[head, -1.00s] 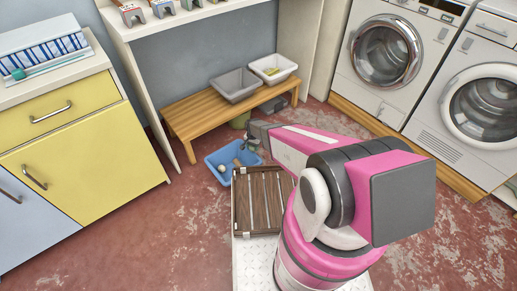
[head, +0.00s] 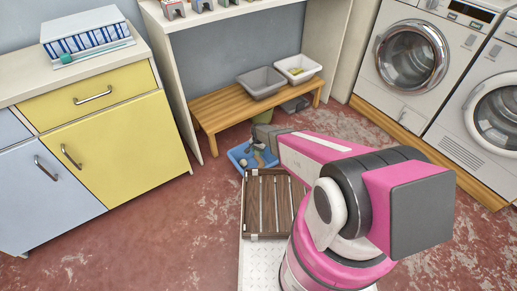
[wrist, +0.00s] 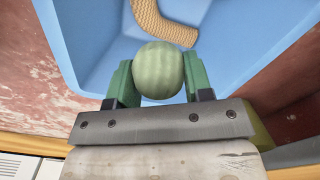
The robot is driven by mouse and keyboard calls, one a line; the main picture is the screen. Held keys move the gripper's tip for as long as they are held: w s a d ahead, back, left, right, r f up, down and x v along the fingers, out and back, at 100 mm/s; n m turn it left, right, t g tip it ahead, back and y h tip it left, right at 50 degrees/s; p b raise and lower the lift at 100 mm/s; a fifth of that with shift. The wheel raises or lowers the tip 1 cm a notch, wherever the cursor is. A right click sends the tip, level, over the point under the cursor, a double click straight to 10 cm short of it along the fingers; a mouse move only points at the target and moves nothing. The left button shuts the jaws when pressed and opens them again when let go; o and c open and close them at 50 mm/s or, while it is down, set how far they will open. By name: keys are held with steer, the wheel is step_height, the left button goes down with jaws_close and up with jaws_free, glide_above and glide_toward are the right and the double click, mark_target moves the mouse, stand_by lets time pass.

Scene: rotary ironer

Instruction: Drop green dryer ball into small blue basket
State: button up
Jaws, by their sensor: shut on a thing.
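My gripper (wrist: 158,82) is shut on the green dryer ball (wrist: 159,68), a pale green ribbed ball held between its two green fingers in the wrist view. The small blue basket (wrist: 90,50) fills the view behind the ball, so the ball is over or within its opening; the exact height is unclear. A tan curved thing (wrist: 163,22) lies in the basket. In the head view the basket (head: 236,155) stands on the floor beyond the wooden slatted crate, with a small pale ball (head: 243,163) in it. My arm partly hides the basket, and the held ball cannot be made out there.
A wooden bench (head: 215,108) holds a grey tub (head: 261,82) and a white tub (head: 298,67). A slatted wooden crate (head: 251,207) is in front of the basket. A yellow cabinet (head: 115,145) stands left, washing machines (head: 405,55) right. Red floor between is open.

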steer(key=shift+f, duration=1.15)
steer(key=o, duration=1)
steer(key=shift+c, duration=0.2)
step_height(320, 180, up, 11)
steer(key=shift+f, duration=0.1)
